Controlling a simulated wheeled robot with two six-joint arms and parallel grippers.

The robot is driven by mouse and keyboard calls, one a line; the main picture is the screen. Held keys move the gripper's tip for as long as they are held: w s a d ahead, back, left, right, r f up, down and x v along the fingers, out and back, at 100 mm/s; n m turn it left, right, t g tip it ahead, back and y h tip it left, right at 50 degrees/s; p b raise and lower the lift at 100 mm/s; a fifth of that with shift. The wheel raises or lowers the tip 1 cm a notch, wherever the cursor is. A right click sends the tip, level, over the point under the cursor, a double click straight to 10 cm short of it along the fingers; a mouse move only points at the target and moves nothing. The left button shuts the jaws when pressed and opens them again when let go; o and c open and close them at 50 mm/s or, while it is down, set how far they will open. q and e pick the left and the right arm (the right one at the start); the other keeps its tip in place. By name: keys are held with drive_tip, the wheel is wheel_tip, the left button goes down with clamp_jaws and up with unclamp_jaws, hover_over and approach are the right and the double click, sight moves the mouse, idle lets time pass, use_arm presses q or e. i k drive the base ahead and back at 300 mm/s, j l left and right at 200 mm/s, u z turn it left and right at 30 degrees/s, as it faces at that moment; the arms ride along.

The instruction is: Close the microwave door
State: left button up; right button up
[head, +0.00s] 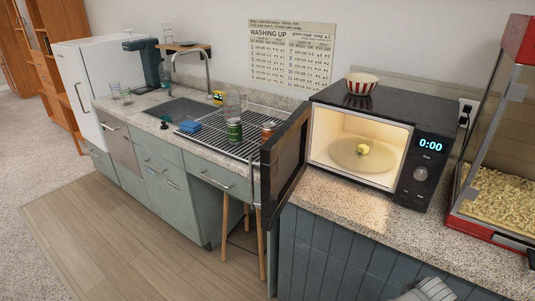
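The black microwave (378,142) stands on the speckled counter at the right. Its door (285,157) is wide open, hinged on the left and swung out toward the front past the counter edge. The lit interior holds a glass turntable (340,156) with a small yellow-green item (362,149) on it. The display reads 0:00. Neither gripper can be made out. A grey striped shape at the bottom edge, right of centre, is too cut off to identify.
A red-and-white striped bowl (361,84) sits on top of the microwave. A red popcorn machine (498,150) stands close to its right. The speckled counter (400,222) before the microwave is clear.

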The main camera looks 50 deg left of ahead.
sight(283, 156)
drive_tip(key=k+j+u, duration=0.1)
drive_tip(key=j, duration=0.3)
drive_tip(key=k+j, duration=0.2)
drive_tip(key=j, duration=0.2)
drive_tip(key=k+j+u, duration=0.15)
drive_tip(key=j, duration=0.25)
drive_tip(key=k+j, duration=0.1)
drive_tip(key=j, duration=0.3)
drive_tip(key=k+j+u, duration=0.15)
drive_tip(key=j, duration=0.3)
drive_tip(key=i, duration=0.05)
